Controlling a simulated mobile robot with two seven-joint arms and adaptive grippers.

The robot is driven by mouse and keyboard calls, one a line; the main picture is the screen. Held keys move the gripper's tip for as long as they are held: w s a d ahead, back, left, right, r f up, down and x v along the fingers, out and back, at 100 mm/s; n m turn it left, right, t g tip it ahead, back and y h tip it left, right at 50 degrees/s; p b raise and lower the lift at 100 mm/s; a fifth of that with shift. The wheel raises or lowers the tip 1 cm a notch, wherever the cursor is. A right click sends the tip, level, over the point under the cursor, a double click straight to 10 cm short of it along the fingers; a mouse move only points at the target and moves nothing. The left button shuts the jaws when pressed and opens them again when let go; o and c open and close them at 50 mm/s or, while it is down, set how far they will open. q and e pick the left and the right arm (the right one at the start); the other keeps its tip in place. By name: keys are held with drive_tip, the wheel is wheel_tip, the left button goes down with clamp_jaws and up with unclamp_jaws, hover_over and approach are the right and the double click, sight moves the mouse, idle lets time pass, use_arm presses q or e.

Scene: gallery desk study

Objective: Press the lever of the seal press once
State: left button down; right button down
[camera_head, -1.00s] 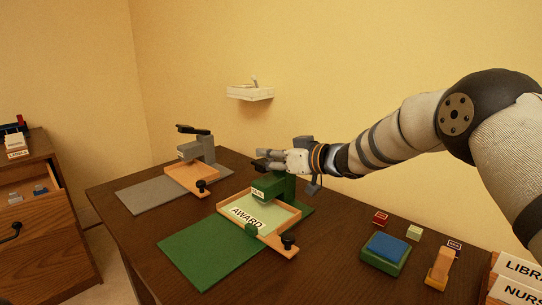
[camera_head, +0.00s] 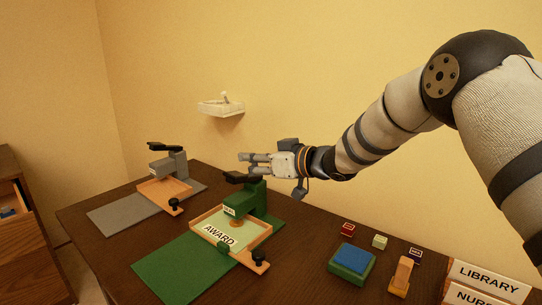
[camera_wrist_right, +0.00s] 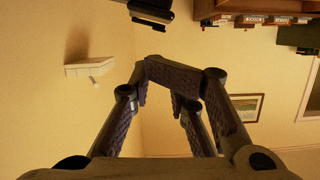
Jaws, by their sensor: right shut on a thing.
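The green seal press (camera_head: 250,200) stands on the desk with its black lever (camera_head: 240,177) on top, the lever close to level. A wooden tray (camera_head: 258,263) at the press's front holds a sheet marked AWARD (camera_head: 219,235). My right gripper (camera_head: 246,163) is just above the lever, pointing left, with a small gap seen between them. Its fingers show in the right wrist view (camera_wrist_right: 172,75), drawn together; no held object can be made out between them. The lever is apart from the fingers. My left gripper is not in view.
A grey press (camera_head: 170,167) with its own black lever and tray stands at the left. A green mat (camera_head: 175,265) lies in front. A blue pad (camera_head: 353,258), small stamps and LIBRARY sign (camera_head: 488,278) are at the right. A wall shelf (camera_head: 222,108) hangs behind.

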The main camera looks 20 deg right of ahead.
drive_tip(key=v, duration=0.4)
drive_tip(key=shift+s+d, duration=0.1)
drive_tip(key=shift+s, duration=0.2)
idle(0.4)
